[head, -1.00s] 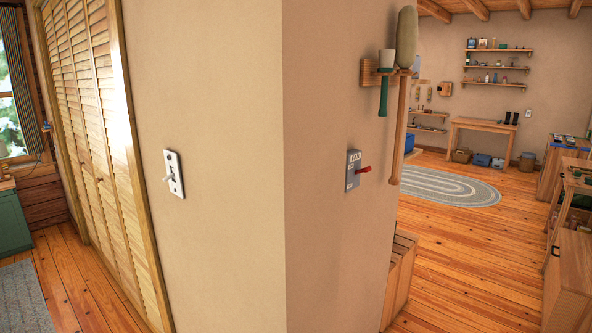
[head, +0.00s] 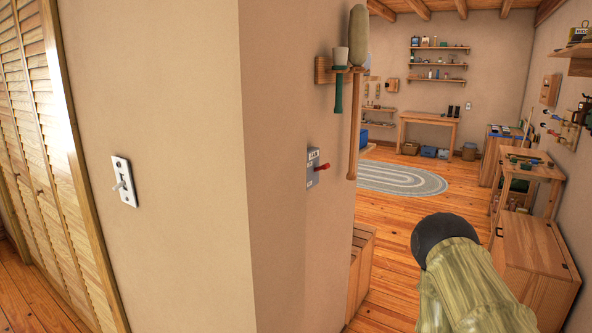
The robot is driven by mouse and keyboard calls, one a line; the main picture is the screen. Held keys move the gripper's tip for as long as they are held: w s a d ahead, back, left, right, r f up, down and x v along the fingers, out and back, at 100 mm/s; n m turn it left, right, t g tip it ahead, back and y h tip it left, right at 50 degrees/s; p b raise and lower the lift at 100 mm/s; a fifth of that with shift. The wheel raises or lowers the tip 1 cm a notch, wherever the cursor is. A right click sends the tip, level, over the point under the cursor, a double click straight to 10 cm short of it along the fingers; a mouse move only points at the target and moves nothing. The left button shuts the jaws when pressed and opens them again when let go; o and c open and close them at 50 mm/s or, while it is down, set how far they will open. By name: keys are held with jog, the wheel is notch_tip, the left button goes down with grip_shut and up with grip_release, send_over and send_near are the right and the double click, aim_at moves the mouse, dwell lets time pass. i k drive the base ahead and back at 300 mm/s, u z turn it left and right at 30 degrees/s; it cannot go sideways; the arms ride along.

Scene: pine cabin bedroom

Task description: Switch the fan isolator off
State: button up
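The fan isolator (head: 312,180) is a small grey box on the right-hand face of the wall corner, its top label showing only small and at a slant. Its red-tipped lever (head: 324,166) sticks out to the right, close to level. The smaller position labels on the box are too small to read. My gripper is not in view, so its opening and its distance from the lever do not show.
A white toggle switch (head: 124,182) is on the left wall face. A rack (head: 324,71) with long-handled tools hangs above and right of the isolator. A wooden crate (head: 360,265) stands below. A black-ended, olive-striped shape (head: 455,270), possibly my arm, fills the lower right.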

aim_at(326, 165)
jog(key=z, duration=1.35)
jog(key=i, duration=0.7)
jog(key=u, duration=1.55)
